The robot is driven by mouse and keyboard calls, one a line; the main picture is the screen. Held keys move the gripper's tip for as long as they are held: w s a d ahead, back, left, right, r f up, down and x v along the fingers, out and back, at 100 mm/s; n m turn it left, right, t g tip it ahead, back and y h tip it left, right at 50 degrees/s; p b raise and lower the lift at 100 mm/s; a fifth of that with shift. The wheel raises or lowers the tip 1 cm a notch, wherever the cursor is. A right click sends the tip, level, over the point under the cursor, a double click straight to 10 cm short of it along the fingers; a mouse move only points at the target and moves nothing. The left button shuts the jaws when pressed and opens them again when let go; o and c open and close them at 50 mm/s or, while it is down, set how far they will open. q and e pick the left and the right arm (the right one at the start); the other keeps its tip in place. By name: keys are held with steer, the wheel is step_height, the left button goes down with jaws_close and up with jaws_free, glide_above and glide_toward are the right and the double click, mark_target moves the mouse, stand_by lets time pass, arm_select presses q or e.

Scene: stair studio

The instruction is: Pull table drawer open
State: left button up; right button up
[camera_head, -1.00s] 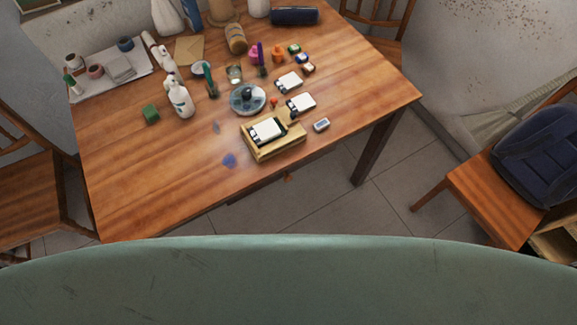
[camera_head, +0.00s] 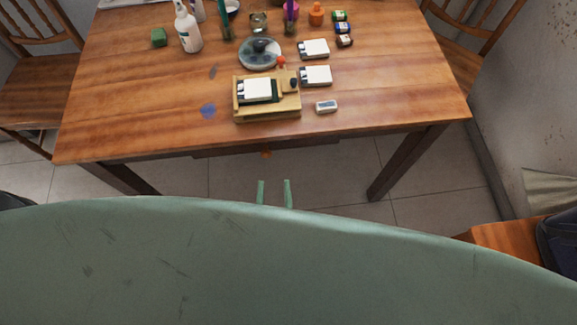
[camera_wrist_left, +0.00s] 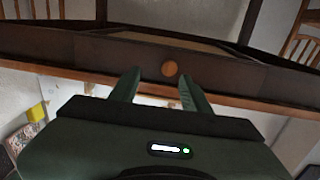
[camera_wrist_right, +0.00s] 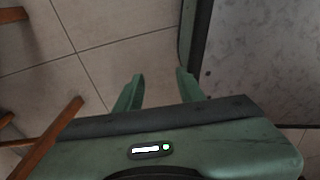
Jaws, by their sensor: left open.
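The wooden table (camera_head: 150,110) stands ahead of me. Its drawer (camera_head: 225,153) is a dark front under the near edge, with a round orange-brown knob (camera_head: 266,154). In the left wrist view the drawer front (camera_wrist_left: 110,55) and knob (camera_wrist_left: 170,69) are close ahead. My left gripper (camera_head: 274,188) is open and empty, on the near side of the knob and apart from it. In the left wrist view the knob lies between and beyond its fingertips (camera_wrist_left: 160,84). My right gripper (camera_wrist_right: 160,84) is open and empty over the floor; it is not visible in the head view.
On the tabletop are a wooden box (camera_head: 267,116), a glass dish (camera_head: 260,54), a white bottle (camera_head: 187,28) and several small items. Chairs stand at the left (camera_head: 35,85) and right (camera_head: 460,55). Tiled floor (camera_head: 325,170) is clear before the table.

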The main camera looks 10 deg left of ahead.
mark_target(267, 156)
arm_select(q)
steer(key=shift+n+y, duration=0.6)
steer(key=shift+y, duration=0.1)
steer(key=x, duration=0.4)
steer(key=a+b+x, duration=0.1)
steer(key=x, duration=0.1)
steer(key=shift+w+r, duration=0.15)
steer(key=shift+r, duration=0.25)
steer(key=shift+w+a, duration=0.15)
steer(key=shift+w, duration=0.15)
steer(key=shift+w+a, duration=0.1)
steer(key=shift+w, duration=0.1)
jaws_close()
arm_select(e)
steer(key=shift+s+a+f, duration=0.4)
steer(key=shift+a+f, duration=0.35)
steer(key=shift+a, duration=0.05)
steer(key=shift+a, duration=0.4)
steer(key=shift+d, duration=0.3)
